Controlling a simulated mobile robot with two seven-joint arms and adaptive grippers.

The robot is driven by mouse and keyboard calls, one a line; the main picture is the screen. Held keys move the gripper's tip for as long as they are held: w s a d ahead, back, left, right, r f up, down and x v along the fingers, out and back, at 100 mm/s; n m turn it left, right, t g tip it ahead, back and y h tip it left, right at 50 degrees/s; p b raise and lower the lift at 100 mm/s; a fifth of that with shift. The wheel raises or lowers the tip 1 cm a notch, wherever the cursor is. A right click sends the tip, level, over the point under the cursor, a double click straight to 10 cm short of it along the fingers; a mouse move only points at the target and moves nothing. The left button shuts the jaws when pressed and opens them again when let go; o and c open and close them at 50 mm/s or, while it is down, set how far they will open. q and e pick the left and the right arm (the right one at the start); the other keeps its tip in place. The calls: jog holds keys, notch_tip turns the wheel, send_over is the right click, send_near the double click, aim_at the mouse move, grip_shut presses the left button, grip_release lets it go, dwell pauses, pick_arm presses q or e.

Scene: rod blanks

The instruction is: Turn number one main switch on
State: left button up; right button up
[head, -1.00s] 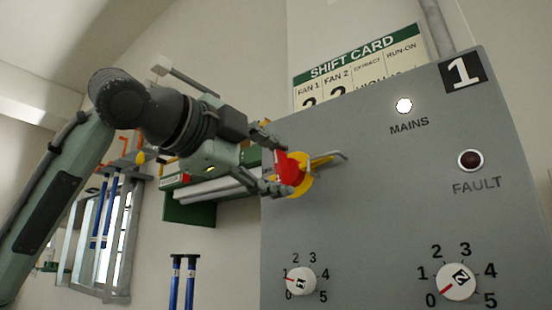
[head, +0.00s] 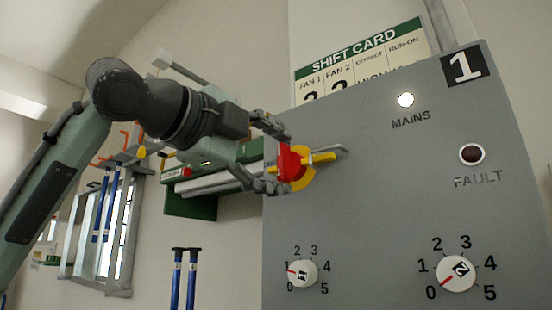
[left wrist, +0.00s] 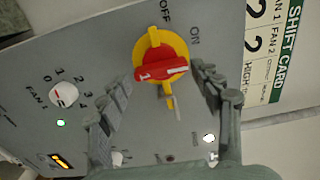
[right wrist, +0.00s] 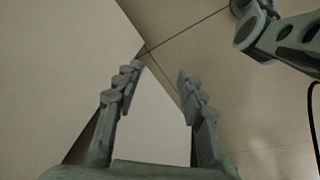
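The main switch is a red handle (head: 290,164) on a yellow round base on the grey panel marked 1 (head: 395,215). In the left wrist view, the red handle (left wrist: 162,68) lies nearly crosswise, its white line at the right end, on the side of the ON label (left wrist: 196,35); OFF is further left, above it. My left gripper (head: 278,160) is open around the handle, one finger at each end. I cannot tell whether either finger touches it. The MAINS lamp (head: 405,100) is bright white. My right gripper (right wrist: 160,85) is open and empty, away from the panel.
Two numbered dials, the smaller (head: 302,273) and the larger (head: 457,273), sit low on the panel. The FAULT lamp (head: 471,154) is dark. A shift card (head: 365,65) hangs behind the panel.

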pick_arm(q)
jog(key=shift+o, duration=0.6)
jog(key=shift+a, duration=0.1)
jog(key=shift+w, duration=0.15)
jog(key=v, duration=1.2)
jog(key=shift+w, duration=0.1)
jog(key=x, duration=1.2)
jog(key=shift+r, duration=0.1)
